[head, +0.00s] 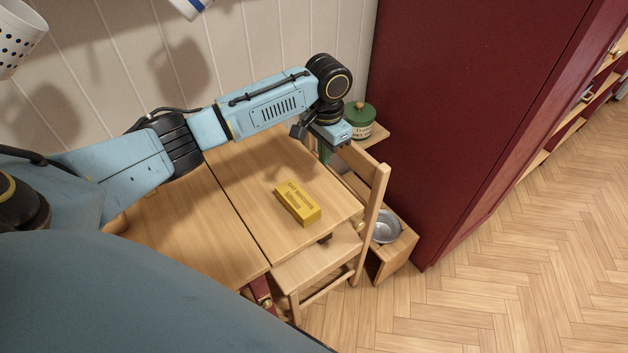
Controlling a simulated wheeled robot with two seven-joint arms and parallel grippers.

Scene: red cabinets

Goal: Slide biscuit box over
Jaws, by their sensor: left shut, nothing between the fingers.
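A yellow biscuit box (298,204) with lettering on top lies flat on the wooden table, towards its right side. My left arm reaches in from the left above the table. My left gripper (327,145) hangs down beyond the box, towards the far right of the table, apart from the box. It is shut and empty; its fingertips are hard to make out. My right gripper is not in view.
A wooden table (190,230) has bare room left of the box. A wooden chair (374,205) stands at its right edge. Beyond are a green tin (361,118), a metal bowl (386,228) in a wooden unit, and a tall red cabinet (455,110).

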